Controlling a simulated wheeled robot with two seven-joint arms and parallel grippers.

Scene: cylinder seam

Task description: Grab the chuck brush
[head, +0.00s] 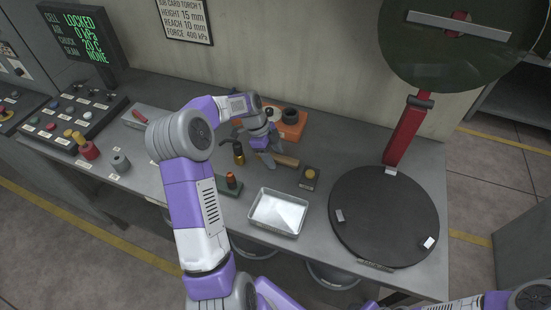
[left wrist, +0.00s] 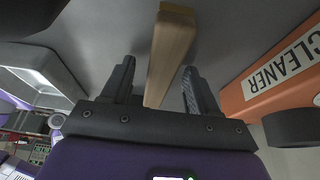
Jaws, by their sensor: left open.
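A wooden bar, which looks like the chuck brush (head: 287,161), lies on the bench in the head view, partly hidden by my left gripper (head: 270,158). In the left wrist view the wooden bar (left wrist: 170,55) runs between the two dark fingers of my left gripper (left wrist: 158,85). The fingers are apart, with a visible gap to the wood on the left. Bristles do not show clearly. My right gripper does not show; only part of my right arm is in view at the bottom right.
An orange cleaner holder (head: 293,131) stands behind the bar; its label shows in the left wrist view (left wrist: 278,72). A yellow-topped block (head: 310,178), a metal tray (head: 278,212) and a black round plate (head: 385,220) lie in front and right.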

